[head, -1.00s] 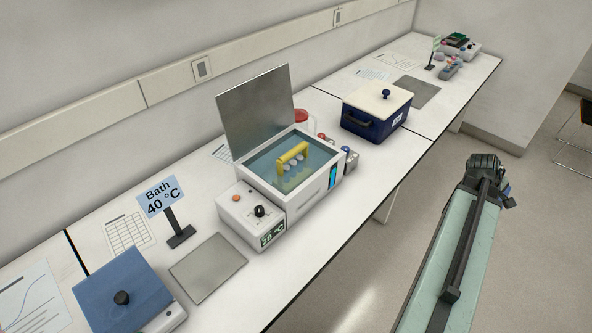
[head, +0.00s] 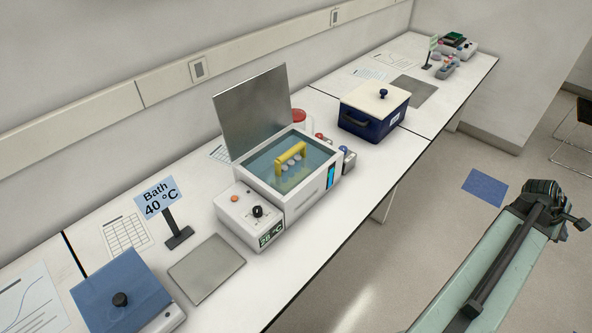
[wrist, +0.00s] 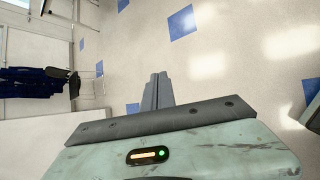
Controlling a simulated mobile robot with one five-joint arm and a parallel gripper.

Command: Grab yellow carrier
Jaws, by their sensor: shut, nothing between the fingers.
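The yellow carrier (head: 291,153) stands in the open water bath (head: 326,187) on the bench, in the head view. Its handle bar is above the water, with several pale round tops below it. The bath's metal lid stands up at the back. My gripper (wrist: 157,86) shows in the wrist view with its fingers together and empty, over the floor. In the head view my arm is at the right, off the bench and well apart from the carrier. The wrist view does not show the carrier.
A sign reading "Bath 40 °C" (head: 161,196) stands left of the bath. A dark blue box with a cream lid (head: 372,112) stands behind it to the right. A bare grey plate (head: 206,268) and a blue-lidded device (head: 120,290) are at front left. The floor right of the bench is open.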

